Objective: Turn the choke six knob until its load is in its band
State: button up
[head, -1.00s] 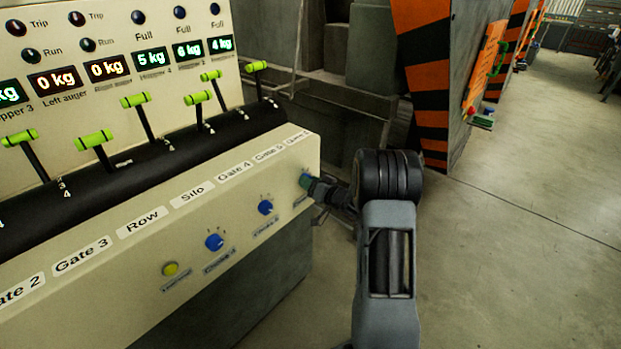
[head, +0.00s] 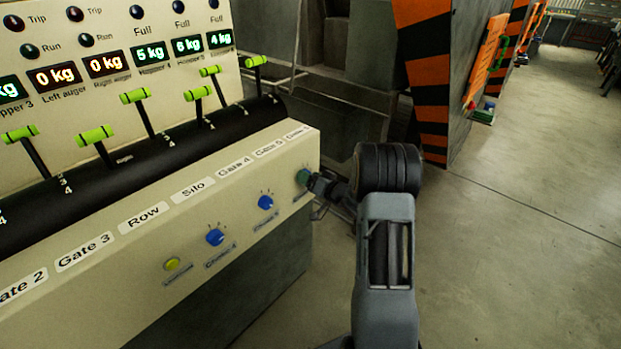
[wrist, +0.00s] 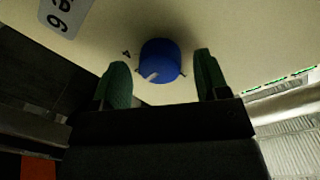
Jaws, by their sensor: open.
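The choke six knob (wrist: 160,61) is a round blue knob with a pale pointer mark on the cream panel, in the upper middle of the wrist view. My gripper (wrist: 162,80) has its two green fingertips apart, one on each side of the knob, with gaps between. In the head view my gripper (head: 304,177) is at the right end of the front panel (head: 130,265) and hides the knob. The rightmost load display (head: 219,40) reads 4 kg in green; its small label is too blurred to read.
Green-handled levers (head: 256,61) stand above. An orange-and-black striped post (head: 425,70) is behind. The floor (head: 520,240) to the right is clear.

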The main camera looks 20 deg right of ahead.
jog(key=p+v, duration=0.1)
jog(key=v, duration=1.2)
jog(key=shift+s, duration=0.4)
jog(key=shift+d, duration=0.15)
